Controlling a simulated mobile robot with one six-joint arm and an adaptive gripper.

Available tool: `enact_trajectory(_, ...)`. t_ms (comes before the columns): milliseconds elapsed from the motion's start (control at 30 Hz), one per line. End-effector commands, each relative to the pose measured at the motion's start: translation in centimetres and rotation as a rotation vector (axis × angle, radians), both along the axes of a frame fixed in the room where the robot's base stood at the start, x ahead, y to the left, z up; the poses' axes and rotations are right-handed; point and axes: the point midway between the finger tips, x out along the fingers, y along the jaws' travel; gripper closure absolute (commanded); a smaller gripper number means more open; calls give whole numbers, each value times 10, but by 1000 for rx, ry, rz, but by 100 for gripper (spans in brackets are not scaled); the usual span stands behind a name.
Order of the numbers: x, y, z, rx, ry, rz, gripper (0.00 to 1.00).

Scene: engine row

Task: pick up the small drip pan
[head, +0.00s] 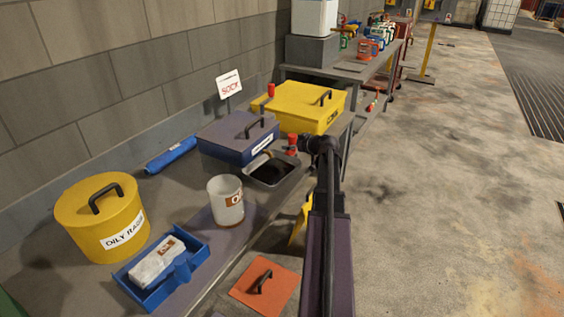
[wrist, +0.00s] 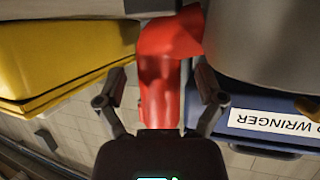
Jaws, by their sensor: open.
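The small drip pan (head: 292,177) is a grey, square, shallow pan with a dark inside. It sits on the bench in the head view, in front of the blue-grey wringer box. A pale handle-like piece lies across its left corner. My gripper (wrist: 162,85) is open in the wrist view, with a red object (wrist: 162,90) between and beyond its fingers. I cannot tell if they touch it. In the head view my wrist is just right of a red bottle (head: 292,142), beside the pan's far right corner. A grey surface (wrist: 255,40) at the wrist view's upper right may be the pan.
The wringer box (head: 225,145) stands behind the pan, and a yellow box (head: 300,112) beyond it. A white canister (head: 226,212), a blue tray (head: 190,270) and a yellow oily-rags can (head: 85,230) stand nearer. The floor (head: 440,200) to the right is open.

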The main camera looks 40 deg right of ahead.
Motion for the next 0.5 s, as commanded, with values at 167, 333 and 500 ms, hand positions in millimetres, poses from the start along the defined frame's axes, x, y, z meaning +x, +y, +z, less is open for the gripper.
enact_trajectory(167,-1,0,0,0,0,-1,12)
enact_trajectory(333,-1,0,0,0,0,-1,12)
enact_trajectory(500,-1,-1,0,1,0,-1,42)
